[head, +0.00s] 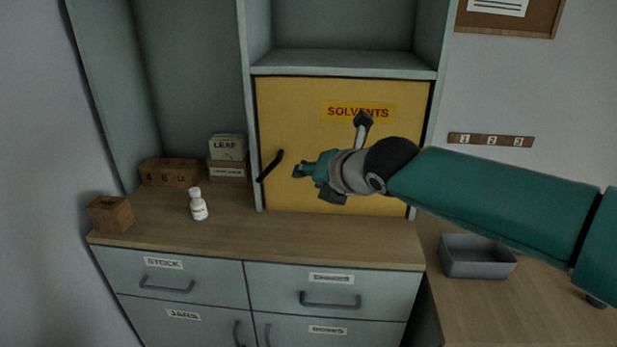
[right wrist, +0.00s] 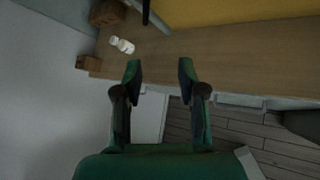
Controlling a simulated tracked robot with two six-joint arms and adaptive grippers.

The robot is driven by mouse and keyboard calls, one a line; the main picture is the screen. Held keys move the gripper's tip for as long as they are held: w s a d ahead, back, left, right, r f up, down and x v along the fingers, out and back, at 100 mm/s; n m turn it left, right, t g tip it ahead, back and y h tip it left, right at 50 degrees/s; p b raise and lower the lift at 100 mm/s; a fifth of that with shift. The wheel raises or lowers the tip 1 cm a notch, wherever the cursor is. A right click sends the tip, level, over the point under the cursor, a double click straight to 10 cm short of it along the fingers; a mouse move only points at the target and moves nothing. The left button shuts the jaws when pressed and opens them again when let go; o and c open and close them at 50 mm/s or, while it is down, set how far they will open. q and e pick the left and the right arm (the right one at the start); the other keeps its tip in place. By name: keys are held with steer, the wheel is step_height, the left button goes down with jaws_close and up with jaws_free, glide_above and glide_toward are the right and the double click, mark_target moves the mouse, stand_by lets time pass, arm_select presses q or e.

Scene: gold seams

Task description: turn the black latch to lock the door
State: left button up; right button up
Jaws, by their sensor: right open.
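The yellow door (head: 295,112) with a "SOLVENTS" label fills the lower opening of the cabinet and looks closed. The black latch (head: 270,166) is on the left side of the door and sits at a slant, its upper end to the right. My right gripper (head: 298,171) is in front of the door, just right of the latch and apart from it in the picture. In the right wrist view the right gripper (right wrist: 160,70) is open with nothing between its fingers. My left gripper is not in view.
A white bottle (head: 198,205) stands on the wooden counter (head: 240,228), with wooden boxes (head: 110,213) to its left. A grey bin (head: 476,257) is on the lower right surface. The counter below the door is clear.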

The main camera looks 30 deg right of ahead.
steer(key=v, duration=0.9)
steer(key=shift+s, duration=0.35)
steer(key=shift+r, duration=0.15)
